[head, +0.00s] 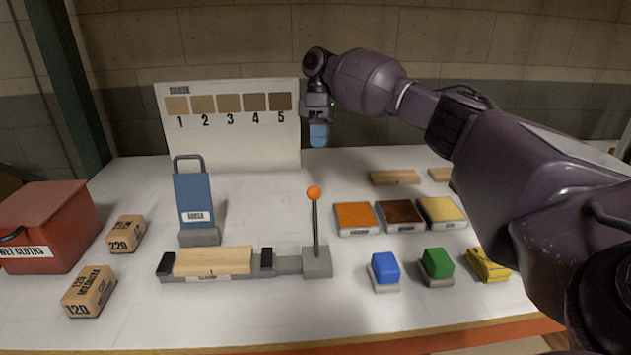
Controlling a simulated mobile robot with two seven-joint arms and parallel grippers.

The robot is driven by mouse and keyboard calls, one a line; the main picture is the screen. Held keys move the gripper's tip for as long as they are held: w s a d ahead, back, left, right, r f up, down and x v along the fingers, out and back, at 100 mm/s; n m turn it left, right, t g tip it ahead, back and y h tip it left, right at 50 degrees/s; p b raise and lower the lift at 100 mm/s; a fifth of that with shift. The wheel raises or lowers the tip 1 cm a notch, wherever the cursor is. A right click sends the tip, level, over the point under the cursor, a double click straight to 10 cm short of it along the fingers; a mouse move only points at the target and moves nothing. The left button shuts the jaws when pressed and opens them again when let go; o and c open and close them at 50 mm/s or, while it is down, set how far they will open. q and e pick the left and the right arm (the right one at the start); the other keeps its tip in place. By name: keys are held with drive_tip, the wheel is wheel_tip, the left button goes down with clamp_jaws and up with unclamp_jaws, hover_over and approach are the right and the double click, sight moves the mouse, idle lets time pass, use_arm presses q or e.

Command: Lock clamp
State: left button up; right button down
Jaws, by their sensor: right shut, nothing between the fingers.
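The clamp (288,264) lies near the front of the table, with a wooden block (213,261) between its two black jaws. Its lever (315,228) stands upright at the right end and is topped with an orange ball (313,192). I cannot tell whether the block is gripped tightly. My right gripper (319,136) points down above the back of the table, beyond the lever, well apart from it. Its blue fingertips are shut with nothing between them. My left gripper is not in view.
A numbered colour chart (228,145) stands at the back. A blue handled tool (195,203) stands behind the clamp. Colour pads (400,216) and coloured blocks (437,262) sit right of the lever. A red box (42,225) and sanding boxes (90,291) are at left.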

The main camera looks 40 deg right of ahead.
drive_tip(key=s+a+f, duration=0.5)
drive_tip(key=f, duration=0.1)
drive_tip(key=shift+s+f, duration=0.3)
drive_tip(key=shift+f, duration=0.05)
idle(0.4)
